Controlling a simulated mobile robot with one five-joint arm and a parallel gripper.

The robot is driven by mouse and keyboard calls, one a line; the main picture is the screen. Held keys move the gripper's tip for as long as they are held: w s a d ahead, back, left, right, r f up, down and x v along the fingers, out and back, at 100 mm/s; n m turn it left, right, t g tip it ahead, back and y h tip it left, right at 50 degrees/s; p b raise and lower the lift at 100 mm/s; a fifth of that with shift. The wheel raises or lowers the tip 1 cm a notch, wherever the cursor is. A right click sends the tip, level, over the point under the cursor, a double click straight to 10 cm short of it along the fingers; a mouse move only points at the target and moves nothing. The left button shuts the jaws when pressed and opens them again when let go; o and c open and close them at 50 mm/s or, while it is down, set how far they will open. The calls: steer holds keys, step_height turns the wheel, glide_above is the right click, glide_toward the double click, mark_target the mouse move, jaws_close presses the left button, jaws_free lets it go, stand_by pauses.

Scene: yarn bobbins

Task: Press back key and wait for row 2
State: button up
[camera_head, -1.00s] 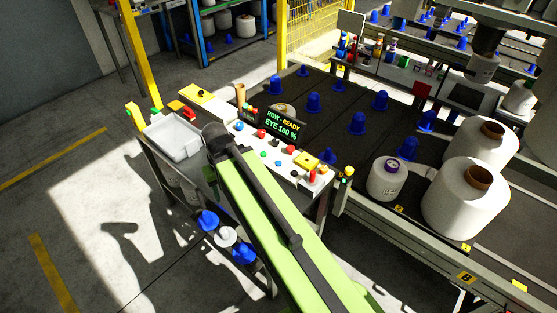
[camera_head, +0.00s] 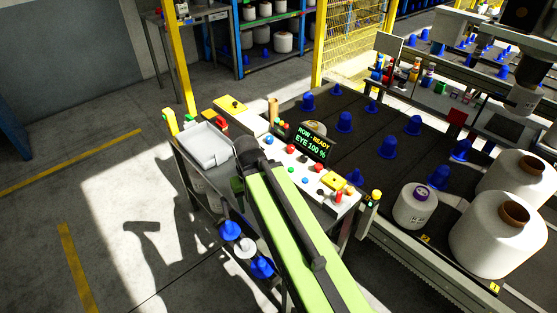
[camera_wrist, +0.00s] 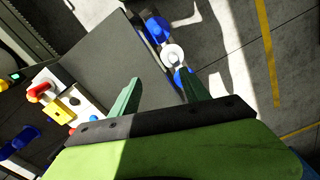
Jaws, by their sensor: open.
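A white control panel (camera_head: 312,175) with red, blue, green and black buttons stands in front of the belts. I cannot tell which button is the back key. The wrist view shows the panel's end (camera_wrist: 75,100) to the left of the fingers.
A grey tray (camera_head: 206,146) sits left of the panel. Blue and white cones (camera_head: 246,251) stand low beside the arm. Large white bobbins (camera_head: 497,240) and blue cones (camera_head: 413,125) stand on the dark belts. The floor at the left is clear.

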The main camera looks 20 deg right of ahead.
jaws_close()
stand_by(0.3)
stand_by(1.4)
